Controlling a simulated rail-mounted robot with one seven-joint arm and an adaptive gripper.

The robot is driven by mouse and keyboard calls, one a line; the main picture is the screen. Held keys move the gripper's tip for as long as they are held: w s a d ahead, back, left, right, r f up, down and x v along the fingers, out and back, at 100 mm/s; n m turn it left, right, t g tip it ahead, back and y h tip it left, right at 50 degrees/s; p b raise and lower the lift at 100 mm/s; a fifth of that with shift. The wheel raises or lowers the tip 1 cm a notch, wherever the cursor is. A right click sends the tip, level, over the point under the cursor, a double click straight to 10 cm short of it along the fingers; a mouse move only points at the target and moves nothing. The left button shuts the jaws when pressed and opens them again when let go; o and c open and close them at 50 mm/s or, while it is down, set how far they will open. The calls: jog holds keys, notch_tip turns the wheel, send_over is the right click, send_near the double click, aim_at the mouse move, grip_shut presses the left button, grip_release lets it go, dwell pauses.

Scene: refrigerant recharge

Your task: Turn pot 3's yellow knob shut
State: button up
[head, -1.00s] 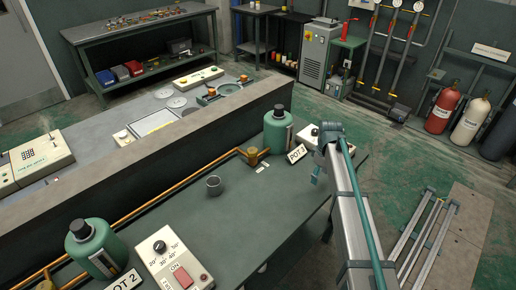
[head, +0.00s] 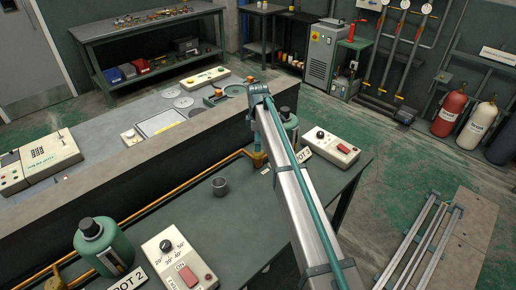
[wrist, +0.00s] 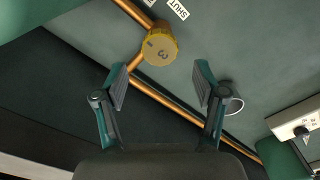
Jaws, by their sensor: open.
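Pot 3's yellow knob (wrist: 161,48), marked with a 3, sits on a copper pipe in the wrist view, beyond my fingertips and roughly centred between them. A "SHUT" label (wrist: 178,9) lies beside it. My gripper (wrist: 160,82) is open with nothing between its fingers, and the knob is apart from them. In the head view, my arm hides most of the gripper and part of the knob's surroundings. The green pot 3 (head: 291,124) stands partly behind my arm, with its "POT 3" sign partly covered.
Another control box (head: 332,147) is right of pot 3. A low wall runs behind the pipe.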

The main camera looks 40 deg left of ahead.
aim_at(258, 154)
jog(key=shift+f+p, duration=0.55)
jog(key=shift+f, duration=1.9)
jog(key=c, duration=1.2)
